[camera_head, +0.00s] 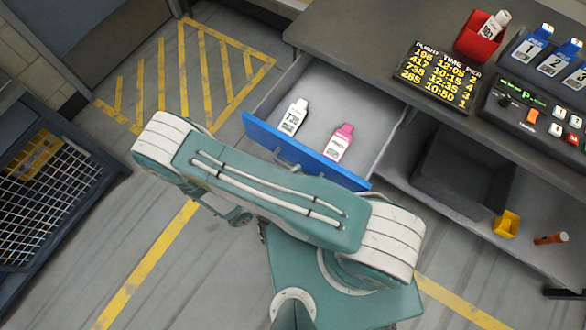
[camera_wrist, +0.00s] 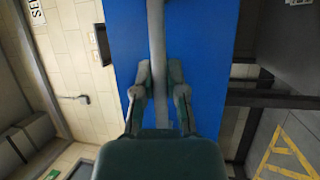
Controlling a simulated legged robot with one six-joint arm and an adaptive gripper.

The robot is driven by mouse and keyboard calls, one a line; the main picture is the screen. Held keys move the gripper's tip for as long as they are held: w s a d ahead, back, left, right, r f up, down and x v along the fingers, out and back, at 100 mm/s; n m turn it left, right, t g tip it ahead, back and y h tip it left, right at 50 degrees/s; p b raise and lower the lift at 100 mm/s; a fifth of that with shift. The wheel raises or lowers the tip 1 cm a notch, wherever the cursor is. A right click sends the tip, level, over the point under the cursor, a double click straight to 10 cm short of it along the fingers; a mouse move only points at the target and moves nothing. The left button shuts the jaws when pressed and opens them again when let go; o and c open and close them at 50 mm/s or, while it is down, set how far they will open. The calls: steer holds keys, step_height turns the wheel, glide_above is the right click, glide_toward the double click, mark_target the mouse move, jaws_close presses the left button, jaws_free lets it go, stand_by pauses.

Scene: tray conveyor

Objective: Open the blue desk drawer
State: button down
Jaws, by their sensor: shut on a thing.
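The blue desk drawer (camera_head: 262,135) is pulled out from the desk in the head view, with its inside in sight. The blue front (camera_wrist: 205,50) fills the middle of the wrist view. A grey bar handle (camera_wrist: 156,35) runs across it. My gripper (camera_wrist: 160,84) is shut on this handle, with one finger on each side. In the head view my arm covers part of the drawer front, and the gripper's fingertips are hidden.
The desk top (camera_head: 355,35) carries a flight board (camera_head: 437,76), a red holder (camera_head: 478,40) and a button panel (camera_head: 535,112). A mesh-fronted cart (camera_head: 75,215) is at left. Striped floor beyond the drawer is clear.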

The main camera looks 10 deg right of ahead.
steer(key=shift+d+f, duration=0.15)
steer(key=shift+d, duration=0.05)
steer(key=c, duration=0.7)
jaws_free()
steer(key=shift+a, duration=0.1)
steer(key=shift+a, duration=0.1)
steer(key=v, duration=1.2)
